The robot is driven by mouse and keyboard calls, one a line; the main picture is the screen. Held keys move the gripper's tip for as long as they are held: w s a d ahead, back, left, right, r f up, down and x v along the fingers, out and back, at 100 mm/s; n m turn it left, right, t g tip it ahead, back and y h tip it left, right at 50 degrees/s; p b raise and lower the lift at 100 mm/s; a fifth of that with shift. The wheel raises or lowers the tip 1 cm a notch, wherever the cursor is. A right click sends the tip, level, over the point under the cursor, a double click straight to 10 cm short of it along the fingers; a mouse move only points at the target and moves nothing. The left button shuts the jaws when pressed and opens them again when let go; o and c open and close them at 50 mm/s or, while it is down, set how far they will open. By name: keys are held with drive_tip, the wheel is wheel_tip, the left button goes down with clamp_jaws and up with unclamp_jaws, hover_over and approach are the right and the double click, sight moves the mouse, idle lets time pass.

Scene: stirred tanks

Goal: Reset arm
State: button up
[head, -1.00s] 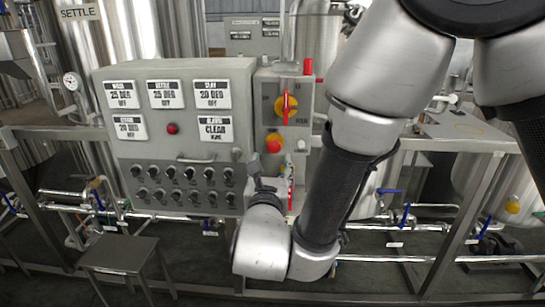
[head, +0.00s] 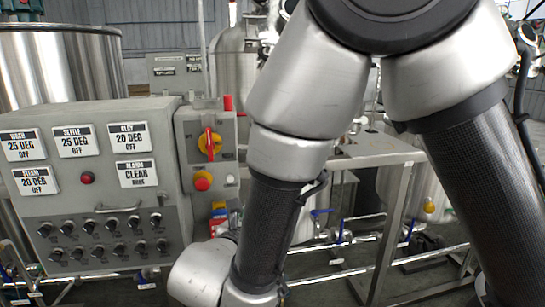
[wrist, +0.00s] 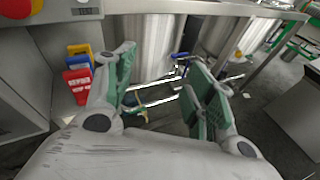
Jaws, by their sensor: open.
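My gripper (wrist: 160,98) shows in the wrist view with its two green-padded fingers spread wide and nothing between them. It points past the right side of a grey cabinet toward steel tanks and low pipes. In the head view my arm is folded in front of the scene, with the forearm running down to the wrist at the lower middle; the fingers are not visible there.
The grey control panel (head: 92,262) with knobs and label screens stands left of my arm. Beside it are a red-and-yellow rotary switch (head: 210,144) and a red button (head: 203,181). Colored tags (wrist: 78,75) sit left of my gripper. A steel bench (head: 375,156) stands behind my arm.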

drive_tip(key=s+d+r+m+g+h, duration=0.1)
drive_tip(key=s+d+m+g+h, duration=0.1)
drive_tip(key=d+m+g, duration=0.8)
drive_tip(key=s+d+r+m+g+h, duration=0.15)
drive_tip(key=d+m, duration=0.45)
drive_tip(key=d, duration=1)
drive_tip(key=s+d+r+m+t+y, duration=0.1)
drive_tip(key=s+d+r+m+y, duration=0.2)
drive_tip(key=d+m, duration=0.4)
drive_tip(key=s+d+r+m+y, duration=0.4)
drive_tip(key=s+d+r+m, duration=0.2)
drive_tip(key=d+m, duration=0.2)
drive_tip(key=shift+d+r+m+t, duration=0.25)
drive_tip(key=shift+r+m+t, duration=0.05)
drive_tip(key=shift+t, duration=0.05)
drive_tip(key=shift+s, duration=0.1)
